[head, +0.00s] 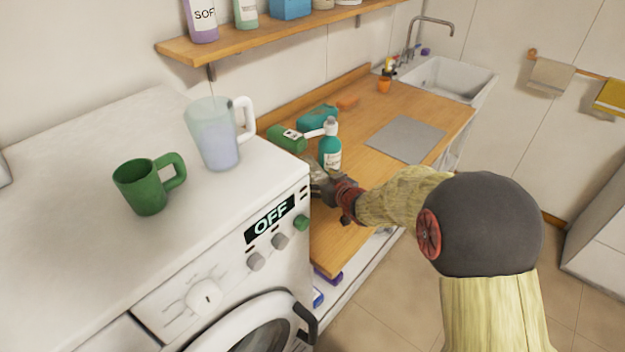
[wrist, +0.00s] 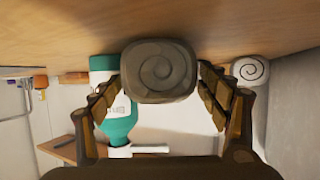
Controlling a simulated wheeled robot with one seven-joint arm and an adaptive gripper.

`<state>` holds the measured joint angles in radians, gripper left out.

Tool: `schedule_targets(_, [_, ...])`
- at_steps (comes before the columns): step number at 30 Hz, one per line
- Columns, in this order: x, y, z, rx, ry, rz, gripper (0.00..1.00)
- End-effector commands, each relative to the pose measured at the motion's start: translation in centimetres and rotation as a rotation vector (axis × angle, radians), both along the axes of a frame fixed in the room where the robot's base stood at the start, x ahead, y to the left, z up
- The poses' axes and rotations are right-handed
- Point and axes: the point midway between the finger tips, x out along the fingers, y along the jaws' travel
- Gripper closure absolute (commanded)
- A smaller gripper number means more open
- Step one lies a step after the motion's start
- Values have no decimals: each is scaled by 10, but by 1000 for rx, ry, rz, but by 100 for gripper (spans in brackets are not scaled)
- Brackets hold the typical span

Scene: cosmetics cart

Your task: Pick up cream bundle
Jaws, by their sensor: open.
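In the wrist view, which looks upside down with the wooden counter at the top, a grey-brown rolled bundle (wrist: 160,72) with a spiral end lies between the fingertips of my gripper (wrist: 157,78). The fingers are open, one on each side of it. I cannot tell whether they touch it. A paler, whitish-cream rolled bundle (wrist: 251,70) lies outside the fingers, to the right. Which of the two is the cream bundle is unclear in this shade. In the head view my gripper (head: 322,186) is low over the counter beside the washing machine; the bundles are mostly hidden there.
A teal bottle (head: 330,152) stands close beyond my gripper and shows in the wrist view (wrist: 117,127). A green bottle (head: 287,139) lies behind it. The washing machine (head: 296,178) bounds the left side. The counter (head: 352,128) has free room around the grey mat (head: 406,139).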

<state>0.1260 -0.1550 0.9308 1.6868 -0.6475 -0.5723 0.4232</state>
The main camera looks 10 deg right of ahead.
Motion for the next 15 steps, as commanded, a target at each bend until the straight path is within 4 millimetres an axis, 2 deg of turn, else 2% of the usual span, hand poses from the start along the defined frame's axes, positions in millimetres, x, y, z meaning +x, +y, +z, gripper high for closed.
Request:
schedule_targets(9, [5, 1, 0, -1, -1, 0, 25])
schedule_targets(15, [5, 1, -1, -1, -1, 0, 36])
